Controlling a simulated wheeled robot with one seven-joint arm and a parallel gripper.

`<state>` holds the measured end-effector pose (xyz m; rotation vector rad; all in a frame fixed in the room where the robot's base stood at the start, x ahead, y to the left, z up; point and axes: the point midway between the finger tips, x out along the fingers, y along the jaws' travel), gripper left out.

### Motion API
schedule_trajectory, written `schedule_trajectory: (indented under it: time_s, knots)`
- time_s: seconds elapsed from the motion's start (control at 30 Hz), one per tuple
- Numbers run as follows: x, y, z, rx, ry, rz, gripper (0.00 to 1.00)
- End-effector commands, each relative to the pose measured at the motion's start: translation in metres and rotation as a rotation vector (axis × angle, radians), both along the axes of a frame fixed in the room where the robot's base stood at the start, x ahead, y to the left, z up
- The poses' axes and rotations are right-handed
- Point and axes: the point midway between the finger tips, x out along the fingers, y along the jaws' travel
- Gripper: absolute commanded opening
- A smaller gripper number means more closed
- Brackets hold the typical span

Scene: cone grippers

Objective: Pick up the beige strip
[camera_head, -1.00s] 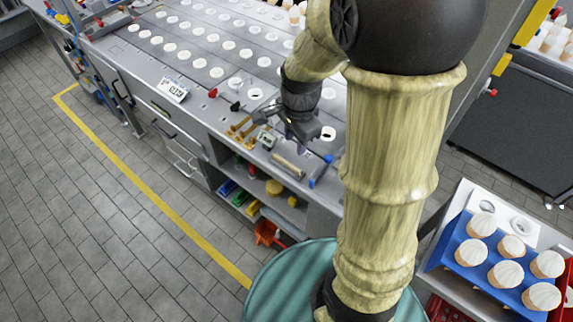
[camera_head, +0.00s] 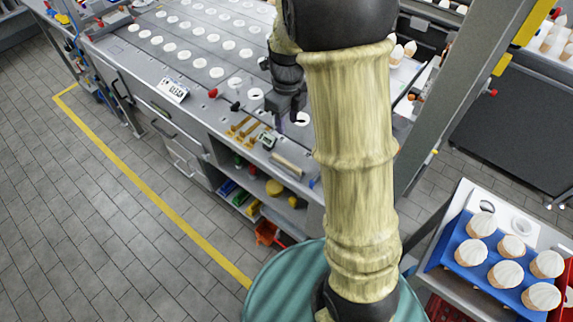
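The beige strip (camera_head: 287,165) lies flat on the front edge of the grey metal counter (camera_head: 217,125), lower right of a small device with a display (camera_head: 267,140). Its right end is close to my arm. My gripper (camera_head: 279,124) is dark and points down over the counter, above and behind the strip and apart from it. Its fingers are small and dark here, so I cannot tell whether they are open or shut. I see nothing held in it.
Brown-handled tools (camera_head: 242,128) lie left of the device. A blue item (camera_head: 316,183) is partly hidden by my arm. Rows of white discs (camera_head: 216,72) cover the counter. A blue tray (camera_head: 470,253) of white-topped cones stands at the right. The floor at left is clear.

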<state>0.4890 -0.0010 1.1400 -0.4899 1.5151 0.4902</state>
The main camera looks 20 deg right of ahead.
Motion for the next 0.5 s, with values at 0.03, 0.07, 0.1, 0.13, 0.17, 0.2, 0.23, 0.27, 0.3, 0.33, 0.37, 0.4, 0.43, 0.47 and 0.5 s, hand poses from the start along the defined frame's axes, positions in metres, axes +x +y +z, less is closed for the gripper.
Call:
schedule_trajectory:
  time_s: [0.03, 0.07, 0.1, 0.13, 0.17, 0.2, 0.23, 0.27, 0.3, 0.33, 0.37, 0.4, 0.43, 0.47, 0.5]
  knots:
    - [0.0, 0.0, 0.0, 0.0, 0.0, 0.001, 0.36]
    - [0.0, 0.0, -0.001, 0.0, 0.001, 0.001, 0.36]
    - [0.0, 0.0, -0.003, 0.0, 0.002, 0.001, 0.36]
    - [0.0, 0.0, -0.006, 0.0, 0.002, 0.001, 0.36]
    - [0.0, 0.0, -0.009, 0.0, 0.003, 0.001, 0.36]
    - [-0.001, 0.0, -0.014, 0.0, 0.005, 0.001, 0.36]
    - [-0.001, 0.0, -0.018, -0.001, 0.004, 0.001, 0.36]
    - [-0.001, 0.0, -0.022, 0.0, 0.005, 0.001, 0.36]
    - [-0.001, 0.0, -0.03, 0.0, 0.006, 0.001, 0.36]
    - [-0.001, 0.0, -0.035, 0.0, 0.006, 0.001, 0.36]
    - [-0.001, 0.0, -0.04, 0.0, 0.005, 0.001, 0.36]
    - [-0.001, -0.001, -0.047, 0.0, 0.006, 0.001, 0.36]
    - [-0.001, 0.0, -0.052, 0.0, 0.006, 0.001, 0.36]
    - [-0.001, 0.0, -0.058, 0.0, 0.006, 0.001, 0.36]
    - [-0.001, 0.0, -0.065, 0.0, 0.006, 0.001, 0.36]
